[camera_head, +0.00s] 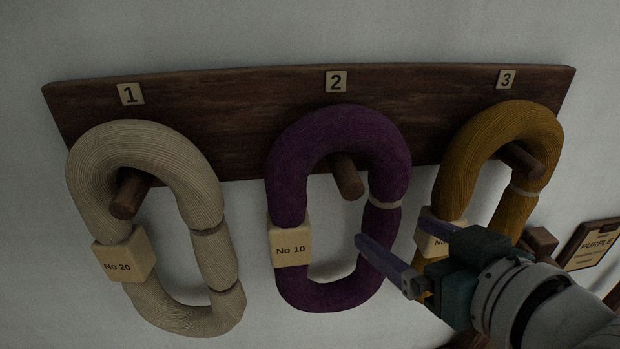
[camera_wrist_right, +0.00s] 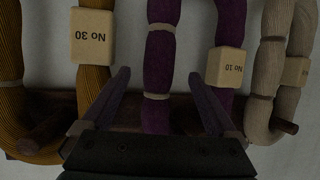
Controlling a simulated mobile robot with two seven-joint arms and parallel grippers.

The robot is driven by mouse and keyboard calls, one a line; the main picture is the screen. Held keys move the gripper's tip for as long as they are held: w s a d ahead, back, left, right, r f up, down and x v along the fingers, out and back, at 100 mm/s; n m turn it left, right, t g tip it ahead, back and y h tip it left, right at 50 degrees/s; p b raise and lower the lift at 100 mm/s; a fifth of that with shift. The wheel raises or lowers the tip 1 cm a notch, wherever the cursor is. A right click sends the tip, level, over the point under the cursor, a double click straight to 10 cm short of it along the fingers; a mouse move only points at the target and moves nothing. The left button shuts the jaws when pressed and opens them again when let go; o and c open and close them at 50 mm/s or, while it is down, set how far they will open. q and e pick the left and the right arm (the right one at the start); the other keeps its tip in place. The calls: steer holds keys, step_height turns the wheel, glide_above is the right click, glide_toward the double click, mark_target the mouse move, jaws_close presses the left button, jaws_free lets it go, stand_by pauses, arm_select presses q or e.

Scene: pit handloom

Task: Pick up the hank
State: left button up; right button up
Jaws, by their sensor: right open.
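Three thick hanks hang on wooden pegs: a cream hank (camera_head: 175,160) tagged No 20 under 1, a purple hank (camera_head: 300,150) tagged No 10 under 2, and an ochre hank (camera_head: 480,135) under 3. The ochre hank's tag reads No 30 in the right wrist view. My right gripper (camera_head: 393,228) is open and empty, at the lower right of the purple hank. One finger overlaps that hank's right strand. In the right wrist view, the purple hank's banded strand (camera_wrist_right: 158,60) lines up between the open fingers (camera_wrist_right: 160,76); contact cannot be told. My left gripper is out of view.
A dark wooden board (camera_head: 235,130) on the pale wall carries the pegs and number plates. A small framed sign (camera_head: 590,245) reading PURPLE hangs at the right. The ochre hank is close beside my right gripper and partly hidden by it.

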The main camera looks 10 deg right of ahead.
mark_target(393, 226)
steer(key=shift+w+f, duration=0.1)
steer(key=shift+w, duration=0.5)
steer(key=shift+p+x, duration=0.4)
steer(key=shift+x, duration=1.75)
steer(key=shift+c, duration=0.3)
jaws_close()
